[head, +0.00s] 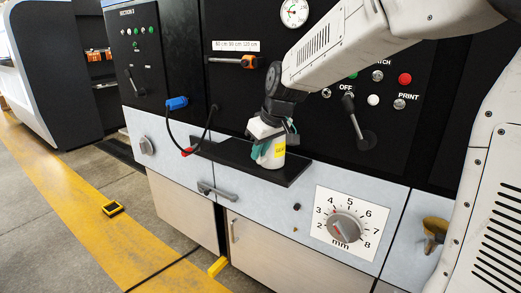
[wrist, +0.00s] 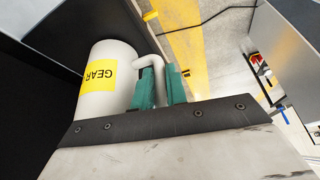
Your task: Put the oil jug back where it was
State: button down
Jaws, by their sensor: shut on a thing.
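The oil jug (head: 271,157) is white with a yellow label and stands roughly upright at the black shelf (head: 230,155) on the machine front. I cannot tell whether its base touches the shelf. The jug also shows in the wrist view (wrist: 107,62), its label reading GEAR. My gripper (head: 277,139) is at the jug from above in the head view. Its teal fingers show in the wrist view (wrist: 161,85), shut on the jug's handle, one on each side. The gripper hides the jug's upper part in the head view.
A blue-handled hose or cable (head: 177,103) loops down close left of the shelf. An orange-handled lever (head: 247,62) and a black lever (head: 358,122) jut from the panel. A dial (head: 345,227) sits below right. The shelf's left part is clear.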

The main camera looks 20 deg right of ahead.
jog(key=shift+f, duration=0.1)
jog(key=c, duration=1.4)
grip_release()
jog(key=v, duration=1.1)
jog(key=s+f+m+g, duration=0.1)
jog(key=s+f, duration=0.2)
jog(key=s, duration=0.7)
jog(key=s+d+f+m+g+h, duration=0.1)
jog(key=s+f, duration=0.3)
jog(key=s, duration=0.6)
jog(key=s+d+f+m+g+h, duration=0.1)
jog(key=s+f+m, duration=0.2)
jog(key=s, duration=0.6)
jog(key=shift+s+f, duration=0.2)
jog(key=shift+s, duration=0.2)
